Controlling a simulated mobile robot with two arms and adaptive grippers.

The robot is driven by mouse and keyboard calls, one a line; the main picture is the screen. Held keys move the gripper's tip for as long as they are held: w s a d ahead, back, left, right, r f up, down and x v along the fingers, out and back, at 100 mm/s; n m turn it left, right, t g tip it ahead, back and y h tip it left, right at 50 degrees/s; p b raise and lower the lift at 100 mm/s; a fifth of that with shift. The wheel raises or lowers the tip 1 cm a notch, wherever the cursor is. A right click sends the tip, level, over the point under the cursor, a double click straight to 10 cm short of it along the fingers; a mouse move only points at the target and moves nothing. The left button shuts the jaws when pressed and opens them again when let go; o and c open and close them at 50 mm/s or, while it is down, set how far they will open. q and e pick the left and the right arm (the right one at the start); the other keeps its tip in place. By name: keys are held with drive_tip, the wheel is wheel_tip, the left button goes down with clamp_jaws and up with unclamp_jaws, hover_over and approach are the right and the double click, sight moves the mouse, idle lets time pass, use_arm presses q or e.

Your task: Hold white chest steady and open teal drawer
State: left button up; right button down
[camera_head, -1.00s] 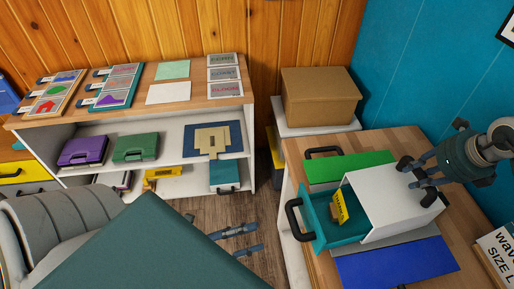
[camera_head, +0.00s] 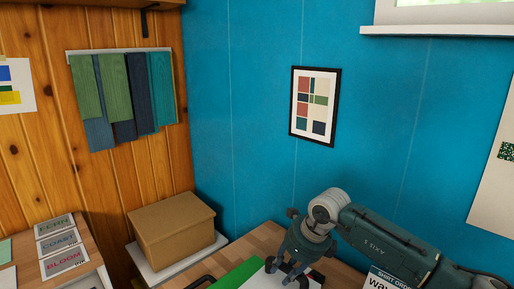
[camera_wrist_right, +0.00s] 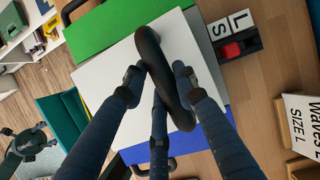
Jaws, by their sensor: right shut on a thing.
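The white chest (camera_wrist_right: 105,78) fills the middle of the right wrist view, with a thick black handle (camera_wrist_right: 150,48) on it. My right gripper (camera_wrist_right: 158,82) is shut on this handle, its fingers on both sides. In the head view, my right gripper (camera_head: 290,270) is at the bottom edge, over a small visible part of the chest (camera_head: 258,280). The teal drawer (camera_wrist_right: 58,118) sticks out at the chest's left side in the right wrist view. A dark shape, probably my left gripper (camera_wrist_right: 22,145), is beyond the drawer; its fingers are unclear.
A cardboard box (camera_head: 170,230) stands behind.

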drive_tip(key=shift+d, duration=0.1)
drive_tip(key=c, duration=1.3)
unclamp_jaws()
drive_tip(key=shift+r, duration=0.1)
drive_tip(key=v, duration=1.2)
drive_tip(key=o, duration=0.5)
